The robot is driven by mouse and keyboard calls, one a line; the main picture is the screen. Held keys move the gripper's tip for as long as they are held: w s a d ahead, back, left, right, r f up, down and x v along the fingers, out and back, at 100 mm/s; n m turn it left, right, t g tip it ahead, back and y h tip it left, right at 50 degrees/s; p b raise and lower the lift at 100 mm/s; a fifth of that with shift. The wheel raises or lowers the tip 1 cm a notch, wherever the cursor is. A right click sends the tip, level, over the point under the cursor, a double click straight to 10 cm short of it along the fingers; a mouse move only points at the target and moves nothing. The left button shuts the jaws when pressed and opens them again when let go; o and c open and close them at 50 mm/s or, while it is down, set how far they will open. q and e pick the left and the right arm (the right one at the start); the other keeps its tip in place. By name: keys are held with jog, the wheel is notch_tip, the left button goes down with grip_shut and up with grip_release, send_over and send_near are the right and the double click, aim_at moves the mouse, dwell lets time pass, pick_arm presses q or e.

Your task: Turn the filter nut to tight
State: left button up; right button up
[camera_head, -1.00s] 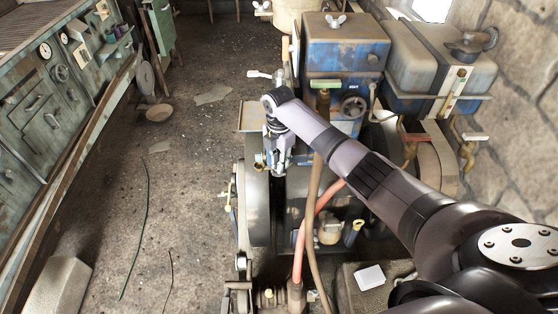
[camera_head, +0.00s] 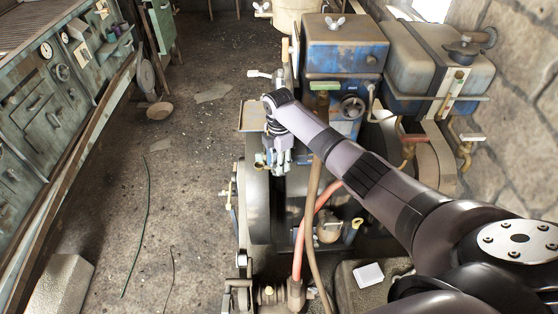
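My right gripper (camera_head: 277,158) hangs from my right arm, pointing down over the left side of the engine, beside the dark wheel (camera_head: 258,205). Its fingertips are small and crowded by engine parts, so I cannot tell whether they are open or touch anything. No nut is clearly visible at the fingers. A pale wing nut (camera_head: 335,21) sits on top of the blue metal box (camera_head: 345,52), well apart from the gripper. I cannot tell which part is the filter nut. My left gripper is not in view.
A blue-grey tank (camera_head: 440,65) stands at the back right by the stone wall. A red hose (camera_head: 301,245) and a brown hose (camera_head: 309,225) rise in front of the engine. A green workbench (camera_head: 50,110) lines the left. The floor between is mostly clear.

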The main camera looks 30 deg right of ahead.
jog(key=shift+o, duration=0.5)
jog(key=shift+w+d+f+n+b, duration=0.1)
jog(key=shift+f+n+b, duration=0.05)
jog(key=shift+n+b, duration=0.75)
jog(key=shift+r+n, duration=0.25)
jog(key=shift+n, duration=0.45)
notch_tip(320, 180, up, 18)
jog(key=f+b, duration=0.1)
jog(key=b, duration=0.2)
jog(key=w+d+r+m+t+h, duration=0.1)
jog(key=w+r+m+t, duration=0.2)
jog(key=w+t, duration=0.3)
jog(key=w+d+r+m+t+h, duration=0.2)
jog(key=w+r+m+t, duration=0.1)
jog(key=w, duration=0.8)
jog(key=r+t+b, duration=0.1)
jog(key=t, duration=0.1)
jog(key=shift+r+t+h, duration=0.15)
jog(key=shift+t+h, duration=0.15)
jog(key=shift+t, duration=0.1)
